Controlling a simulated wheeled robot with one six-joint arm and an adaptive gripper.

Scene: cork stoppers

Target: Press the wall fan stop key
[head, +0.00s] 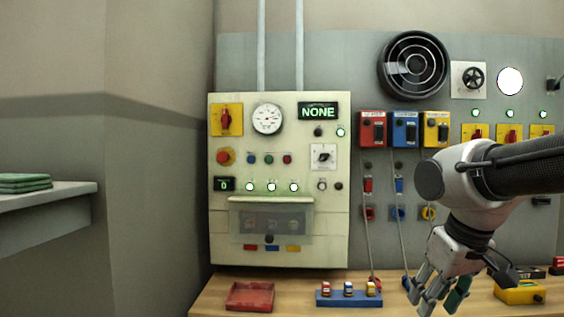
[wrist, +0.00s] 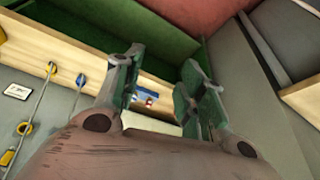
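The wall fan (head: 414,65), a round black grille, is high on the grey back panel. I cannot tell which control is its stop key. My gripper (head: 434,296) hangs low over the bench, right of the cream box and well below the fan. In the wrist view its two green-padded fingers (wrist: 160,86) are apart, with nothing held between them.
The wooden bench (head: 216,303) carries a red tray (head: 250,296), a blue rack (head: 333,299) with small items and a yellow box (head: 519,293). Red, blue and yellow units (head: 404,128) with cables hang left of my arm. A shelf (head: 60,205) with green cloths is at left.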

